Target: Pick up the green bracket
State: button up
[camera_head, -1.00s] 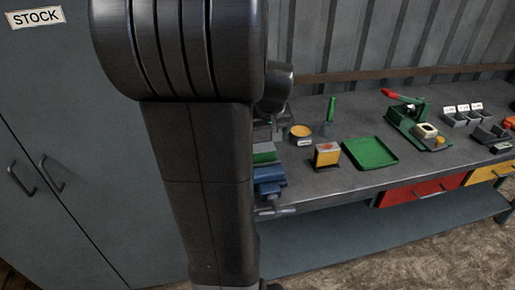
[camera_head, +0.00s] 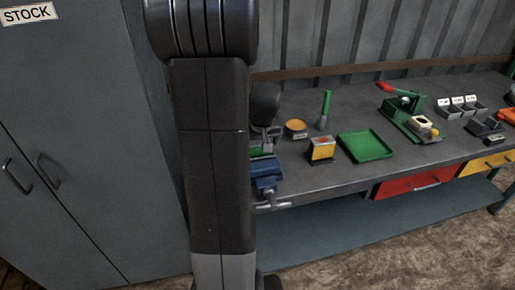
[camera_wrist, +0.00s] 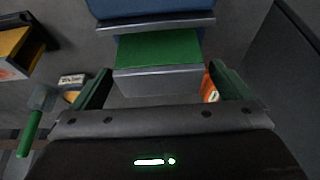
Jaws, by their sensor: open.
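My gripper (camera_wrist: 160,72) is open, with one dark green finger on each side of the green part. Whether the fingers touch it cannot be told.
A yellow box (camera_head: 321,150), an orange-topped tin (camera_head: 296,128), a green-handled tool (camera_head: 325,110) and a green tray (camera_head: 366,146) stand right of the vise. A green press (camera_head: 405,110) is farther right. A grey cabinet (camera_head: 75,130) stands at left.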

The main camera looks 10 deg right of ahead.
jog(key=shift+c, duration=0.2)
jog(key=c, duration=1.5)
jog(key=shift+r, duration=0.2)
